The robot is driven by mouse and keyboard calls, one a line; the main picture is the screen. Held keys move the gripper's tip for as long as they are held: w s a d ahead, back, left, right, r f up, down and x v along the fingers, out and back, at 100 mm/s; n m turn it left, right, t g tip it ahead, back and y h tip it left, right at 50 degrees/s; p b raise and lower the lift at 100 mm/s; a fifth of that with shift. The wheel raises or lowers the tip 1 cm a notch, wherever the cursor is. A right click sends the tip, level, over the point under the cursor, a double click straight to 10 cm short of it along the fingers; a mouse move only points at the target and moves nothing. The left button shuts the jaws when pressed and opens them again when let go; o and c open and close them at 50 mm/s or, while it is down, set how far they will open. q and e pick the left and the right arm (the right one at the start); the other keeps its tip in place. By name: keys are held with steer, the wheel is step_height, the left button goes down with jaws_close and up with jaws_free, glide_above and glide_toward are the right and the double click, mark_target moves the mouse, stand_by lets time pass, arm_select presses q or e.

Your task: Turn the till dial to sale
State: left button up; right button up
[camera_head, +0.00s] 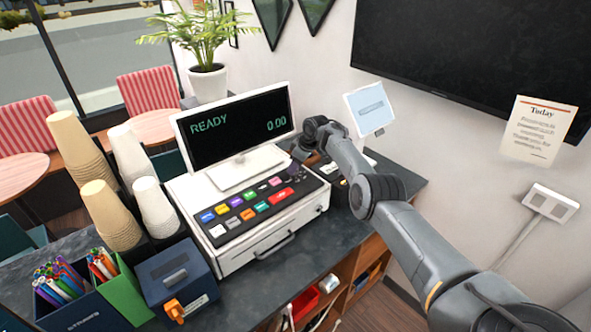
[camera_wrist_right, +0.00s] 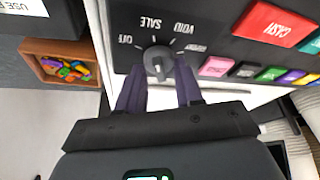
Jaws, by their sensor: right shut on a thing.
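The till (camera_head: 262,228) stands on the dark counter, its screen (camera_head: 240,125) reading READY and 0.00. The grey till dial (camera_wrist_right: 157,58) shows in the right wrist view, with OFF, SALE (camera_wrist_right: 151,23), VOID and one unreadable label around it. I cannot tell which label its pointer faces. My right gripper (camera_wrist_right: 158,76) has its two dark purple fingers on either side of the dial, shut on it. In the head view the right gripper (camera_head: 297,166) is at the back right of the key panel and hides the dial. My left gripper is not in view.
Coloured keys (camera_head: 248,213) lie left of the dial. A small brown tray (camera_wrist_right: 60,62) with colourful pieces shows in the wrist view.

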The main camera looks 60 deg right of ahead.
stand_by(0.3)
steer(key=o, duration=1)
steer(key=shift+r, duration=0.25)
steer(key=p+v, duration=0.2)
steer(key=v, duration=0.8)
steer(key=shift+s+d+r, duration=0.1)
steer(key=shift+s+r, duration=0.05)
steer(key=shift+s, duration=0.05)
